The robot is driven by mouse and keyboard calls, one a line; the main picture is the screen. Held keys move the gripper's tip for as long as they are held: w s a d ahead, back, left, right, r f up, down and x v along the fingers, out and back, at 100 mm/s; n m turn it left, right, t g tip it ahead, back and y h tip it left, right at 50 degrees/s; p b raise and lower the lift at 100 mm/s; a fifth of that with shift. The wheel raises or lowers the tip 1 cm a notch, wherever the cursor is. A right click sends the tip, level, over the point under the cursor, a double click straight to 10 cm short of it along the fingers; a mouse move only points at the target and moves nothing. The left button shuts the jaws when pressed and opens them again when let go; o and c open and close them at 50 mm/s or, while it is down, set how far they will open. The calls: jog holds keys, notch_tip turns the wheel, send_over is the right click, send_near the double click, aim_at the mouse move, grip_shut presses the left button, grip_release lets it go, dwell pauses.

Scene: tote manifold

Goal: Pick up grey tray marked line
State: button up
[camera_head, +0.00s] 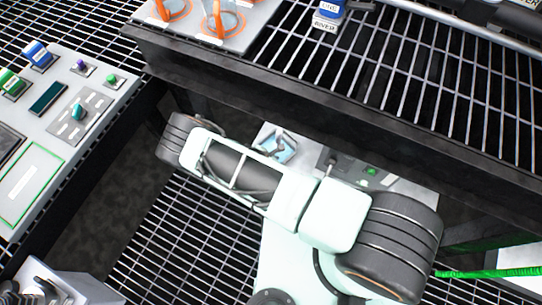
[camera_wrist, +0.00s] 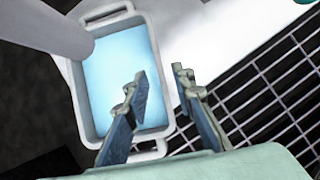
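A tray (camera_wrist: 86,118) with a pale grey rim and light blue inside lies below my gripper in the wrist view. No marking on it is readable. My gripper (camera_wrist: 160,77) is open and empty. Its left finger is over the tray's inside, and its right finger is beyond the right wall. The right rim passes between the fingers in the picture; I cannot tell how far below the fingertips it is. In the head view, a small light blue patch, likely the same tray (camera_head: 287,150), shows beyond my arm, which hides part of it.
A pale cylinder (camera_wrist: 45,28) overlaps the tray's upper left in the wrist view. A dark grated bench (camera_head: 390,80) crosses the upper head view. A control panel (camera_head: 60,105) with knobs stands at left. A green cable (camera_head: 490,272) is at lower right.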

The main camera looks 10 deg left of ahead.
jog(key=b+x, duration=0.3)
jog(key=x, duration=0.3)
jog(key=shift+a, duration=0.2)
grip_shut()
